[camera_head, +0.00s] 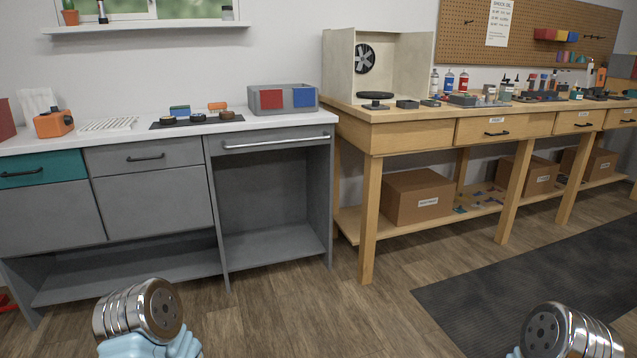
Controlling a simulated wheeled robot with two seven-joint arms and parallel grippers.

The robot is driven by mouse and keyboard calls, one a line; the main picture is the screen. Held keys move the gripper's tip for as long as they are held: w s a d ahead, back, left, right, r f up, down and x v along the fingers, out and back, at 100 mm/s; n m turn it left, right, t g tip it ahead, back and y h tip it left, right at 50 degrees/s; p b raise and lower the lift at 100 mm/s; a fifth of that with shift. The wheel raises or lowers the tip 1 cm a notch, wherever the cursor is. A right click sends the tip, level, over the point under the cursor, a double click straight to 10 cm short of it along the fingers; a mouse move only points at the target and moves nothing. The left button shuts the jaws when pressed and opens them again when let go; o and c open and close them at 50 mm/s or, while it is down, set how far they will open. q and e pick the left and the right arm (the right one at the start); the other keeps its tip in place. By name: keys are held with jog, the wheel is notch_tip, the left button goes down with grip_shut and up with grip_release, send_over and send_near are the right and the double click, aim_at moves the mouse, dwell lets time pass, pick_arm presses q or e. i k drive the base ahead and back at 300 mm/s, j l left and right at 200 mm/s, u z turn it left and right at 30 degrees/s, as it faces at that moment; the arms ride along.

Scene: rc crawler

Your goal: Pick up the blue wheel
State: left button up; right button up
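I cannot pick out a blue wheel for certain. Many small parts, too small to tell apart, stand on the wooden workbench (400,118) at the right. Small blue bits also lie among loose pieces on its lower shelf (375,230). Chrome and pale blue parts of my two arms show at the bottom left and bottom right edges. Neither gripper shows, so I cannot see their fingers or anything in them.
A grey cabinet with a white countertop (215,128) stands at the left. On it are an orange box (54,123), a white rack (108,124) and a grey bin with red and blue fronts (282,98). Cardboard boxes (418,197) fill part of the shelf. The floor ahead is clear, with a dark mat (540,285).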

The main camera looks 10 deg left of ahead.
aim_at(200, 117)
jog(key=i+u, duration=0.1)
jog(key=i, duration=0.55)
jog(key=i+l, duration=0.15)
jog(key=i, duration=0.45)
jog(key=j+u, duration=0.05)
